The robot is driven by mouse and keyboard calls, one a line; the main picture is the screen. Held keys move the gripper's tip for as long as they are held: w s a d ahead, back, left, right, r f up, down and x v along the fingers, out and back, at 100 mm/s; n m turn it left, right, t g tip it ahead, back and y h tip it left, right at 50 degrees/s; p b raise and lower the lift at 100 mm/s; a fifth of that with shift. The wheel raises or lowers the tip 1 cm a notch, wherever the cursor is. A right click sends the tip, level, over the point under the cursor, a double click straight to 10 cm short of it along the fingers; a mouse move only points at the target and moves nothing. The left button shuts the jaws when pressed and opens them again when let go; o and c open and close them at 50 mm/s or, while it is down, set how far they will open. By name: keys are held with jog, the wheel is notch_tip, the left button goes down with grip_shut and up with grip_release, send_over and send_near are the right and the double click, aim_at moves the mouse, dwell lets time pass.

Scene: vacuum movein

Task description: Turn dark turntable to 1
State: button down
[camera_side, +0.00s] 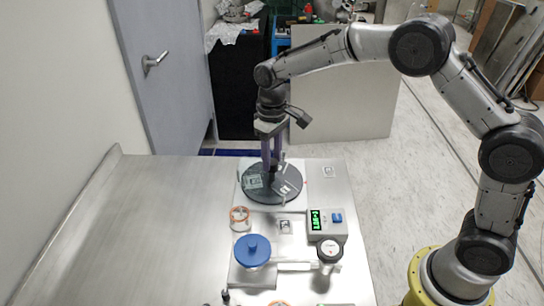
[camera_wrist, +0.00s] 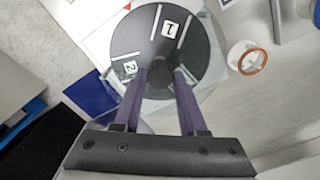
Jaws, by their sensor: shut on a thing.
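The dark turntable (camera_side: 262,195) is a round dark grey disc at the far end of the steel table. In the wrist view the turntable (camera_wrist: 198,55) shows white labels, with "1" (camera_wrist: 169,29) on the side away from my gripper and "2" (camera_wrist: 130,67) at the left. Thin light lines divide its face. My gripper (camera_side: 271,168) points down over the disc with two purple fingers. In the wrist view the fingers (camera_wrist: 160,80) reach down to the disc's middle and are shut on a dark central knob (camera_wrist: 160,77), mostly hidden between the fingertips.
A blue-lidded vessel (camera_side: 252,250) stands nearer the front. A small box with a green display (camera_side: 325,222) and a round gauge (camera_side: 329,250) are at the right. An orange-ringed dish (camera_side: 240,217) lies close to the turntable. The left of the table (camera_side: 160,230) is clear.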

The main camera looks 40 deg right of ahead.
aim_at(272, 162)
jog(key=shift+n, duration=2.4)
jog(key=shift+r+n, duration=0.1)
jog(key=shift+n, duration=2.3)
jog(key=shift+c, duration=2.2)
grip_release()
notch_tip(272, 162, up, 14)
